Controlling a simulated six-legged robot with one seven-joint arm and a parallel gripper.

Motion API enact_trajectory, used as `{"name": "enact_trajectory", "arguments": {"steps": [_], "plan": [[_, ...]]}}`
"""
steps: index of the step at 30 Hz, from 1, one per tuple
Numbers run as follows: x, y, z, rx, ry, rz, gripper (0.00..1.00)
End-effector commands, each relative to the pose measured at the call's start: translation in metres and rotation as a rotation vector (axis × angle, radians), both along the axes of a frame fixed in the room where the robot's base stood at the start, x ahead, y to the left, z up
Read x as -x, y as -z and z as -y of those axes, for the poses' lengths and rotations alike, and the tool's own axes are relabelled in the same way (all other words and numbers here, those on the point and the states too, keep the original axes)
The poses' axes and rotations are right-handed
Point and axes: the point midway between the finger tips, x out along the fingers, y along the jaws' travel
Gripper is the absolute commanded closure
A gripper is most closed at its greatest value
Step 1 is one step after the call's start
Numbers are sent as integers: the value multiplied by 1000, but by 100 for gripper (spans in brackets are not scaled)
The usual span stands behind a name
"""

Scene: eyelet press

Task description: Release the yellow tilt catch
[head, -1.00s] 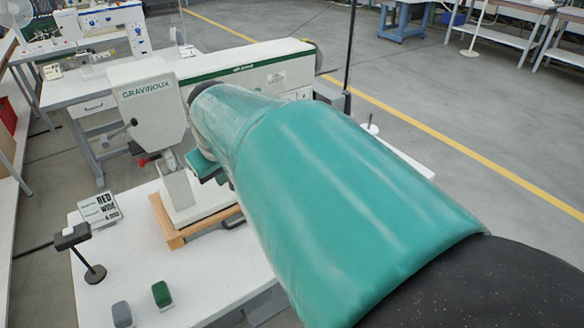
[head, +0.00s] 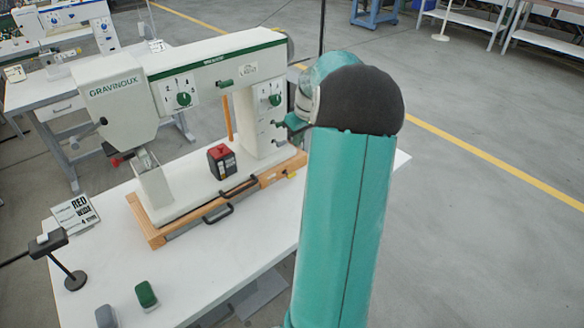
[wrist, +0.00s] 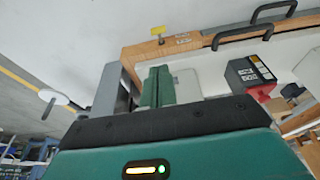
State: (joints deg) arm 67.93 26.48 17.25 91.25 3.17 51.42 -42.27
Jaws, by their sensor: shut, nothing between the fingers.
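The yellow tilt catch (wrist: 158,32) shows in the wrist view as a small yellow tab on a short stem, at the wooden base edge of the press. In the head view it is a tiny yellow spot (head: 291,174) near the right end of the base. My gripper (wrist: 156,72) has its green fingers together with nothing between them. In the wrist view the fingertips point toward the catch, with a visible gap. In the head view my gripper (head: 284,122) is beside the press's right column, partly hidden by my arm.
The cream press (head: 210,62) stands on a wooden base (head: 155,236) with black handles (head: 218,214) along its front edge. A red and black box (head: 222,162) sits on the base. Green and grey blocks (head: 146,295) and a sign (head: 75,214) are on the white table (head: 180,290).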

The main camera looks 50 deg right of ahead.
Motion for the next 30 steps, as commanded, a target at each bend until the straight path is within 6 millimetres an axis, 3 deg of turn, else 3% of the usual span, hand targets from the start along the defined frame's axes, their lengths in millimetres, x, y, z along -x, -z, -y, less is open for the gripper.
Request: {"name": "enact_trajectory", "arguments": {"steps": [8, 23, 30], "plan": [[-3, 10, 0, -3, 0, -1, 100], [-26, 100, 5, -4, 0, -2, 100], [-25, 131, 5, -2, 1, -2, 100]]}}
